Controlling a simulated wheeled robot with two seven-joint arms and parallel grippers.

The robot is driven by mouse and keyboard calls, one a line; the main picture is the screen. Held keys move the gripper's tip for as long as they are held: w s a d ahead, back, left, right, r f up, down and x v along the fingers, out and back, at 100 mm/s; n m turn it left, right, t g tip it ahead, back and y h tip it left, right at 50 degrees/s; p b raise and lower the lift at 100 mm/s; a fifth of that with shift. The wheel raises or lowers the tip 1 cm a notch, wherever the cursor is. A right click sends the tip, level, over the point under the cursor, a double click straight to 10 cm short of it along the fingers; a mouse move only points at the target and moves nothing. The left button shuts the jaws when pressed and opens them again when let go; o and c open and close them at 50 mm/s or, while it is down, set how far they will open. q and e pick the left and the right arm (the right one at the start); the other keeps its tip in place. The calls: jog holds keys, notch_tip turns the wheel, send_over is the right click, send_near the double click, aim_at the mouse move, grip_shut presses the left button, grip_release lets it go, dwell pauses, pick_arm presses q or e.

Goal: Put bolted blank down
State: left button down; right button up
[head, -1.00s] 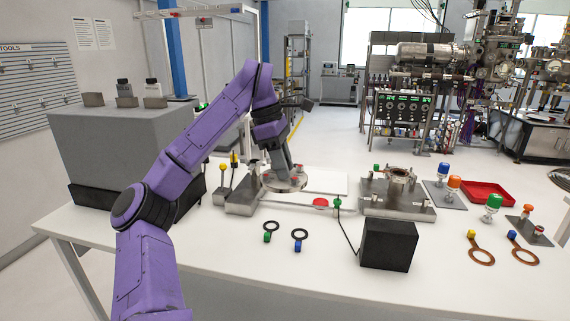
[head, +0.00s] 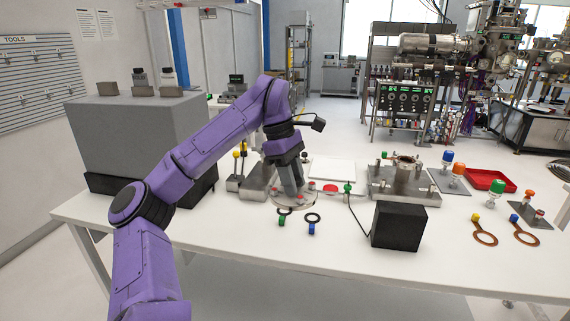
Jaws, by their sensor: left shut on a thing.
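My left gripper (head: 295,196) comes down from above at the middle of the white table. It is shut on the bolted blank (head: 277,199), a round metal disc with red parts around its rim. The disc is low over the table and partly hidden by my gripper. I cannot tell whether it touches the table. It partly covers a black ring with a green tab (head: 282,220) at its front edge. My right gripper is not in view.
A metal fixture with a flanged port (head: 404,178) stands to the right. A black box (head: 398,226) with a cable stands in front of it. A white plate (head: 332,169) lies behind. The front table strip is clear.

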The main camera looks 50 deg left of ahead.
pick_arm(q)
jog(key=d+f+m+g+y, duration=0.1)
jog(key=d+f+m, duration=0.6)
jog(key=f, duration=0.5)
jog(key=w+d+f+m+g+y, duration=0.1)
jog(key=d+f+m+g, duration=0.1)
jog(key=d+f+m, duration=0.6)
jog(key=d+f+m+g+y, duration=0.1)
jog(key=d+f+m, duration=0.6)
jog(key=d+f, duration=0.4)
notch_tip(320, 180, down, 5)
jog(key=shift+w+r+m+g, duration=0.1)
jog(key=shift+w+m+g, duration=0.2)
jog(key=shift+m+g, duration=0.1)
